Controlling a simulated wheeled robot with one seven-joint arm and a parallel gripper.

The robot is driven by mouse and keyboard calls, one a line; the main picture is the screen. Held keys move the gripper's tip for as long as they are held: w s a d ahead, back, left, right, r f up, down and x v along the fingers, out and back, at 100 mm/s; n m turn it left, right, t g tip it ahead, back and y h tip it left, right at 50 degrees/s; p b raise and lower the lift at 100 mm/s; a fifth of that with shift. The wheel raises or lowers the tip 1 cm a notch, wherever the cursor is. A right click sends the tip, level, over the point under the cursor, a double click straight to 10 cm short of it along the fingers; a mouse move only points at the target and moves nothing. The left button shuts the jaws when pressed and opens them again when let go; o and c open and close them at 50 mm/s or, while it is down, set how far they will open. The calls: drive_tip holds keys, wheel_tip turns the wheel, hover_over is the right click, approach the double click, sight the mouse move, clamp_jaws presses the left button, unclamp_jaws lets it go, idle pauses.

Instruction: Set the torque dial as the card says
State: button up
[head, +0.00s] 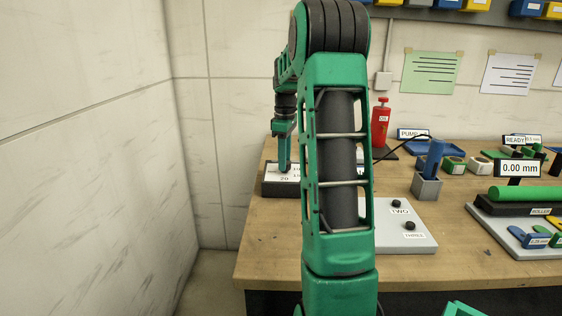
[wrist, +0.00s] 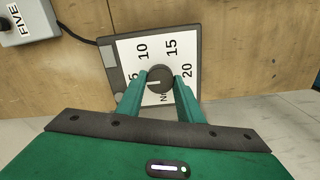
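The torque dial's dark round knob (wrist: 159,79) sits on a white plate in a dark box (wrist: 194,30) in the wrist view. The plate shows 10, 15 and 20, with a partly hidden 5 at left. A pale mark on the knob points left in the picture, roughly towards the 5. My gripper (wrist: 160,77) has one finger on each side of the knob, seemingly touching it. In the head view my gripper (head: 284,170) reaches down at the dial box (head: 270,189), which my arm partly hides. Wall sheets, green (head: 430,73) and white (head: 508,75), have unreadable text; I cannot tell which is the card.
A grey panel (head: 425,243) with black buttons marked TWO and THREE is right of my arm. A grey box marked FIVE (wrist: 28,18) and a cable lie near the dial. A red bottle (head: 380,125), a blue part in a grey block (head: 427,188) and a roller unit (head: 520,207) stand farther right.

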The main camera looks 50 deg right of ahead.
drive_tip(key=m, duration=0.5)
drive_tip(key=shift+m, duration=0.3)
drive_tip(key=m, duration=1.2)
drive_tip(key=shift+m, duration=0.3)
drive_tip(key=m, duration=0.5)
drive_tip(key=shift+w+m, duration=0.1)
drive_tip(key=shift+m, duration=0.2)
drive_tip(key=o, duration=1.1)
drive_tip(key=shift+a, duration=0.1)
drive_tip(key=shift+c, duration=0.2)
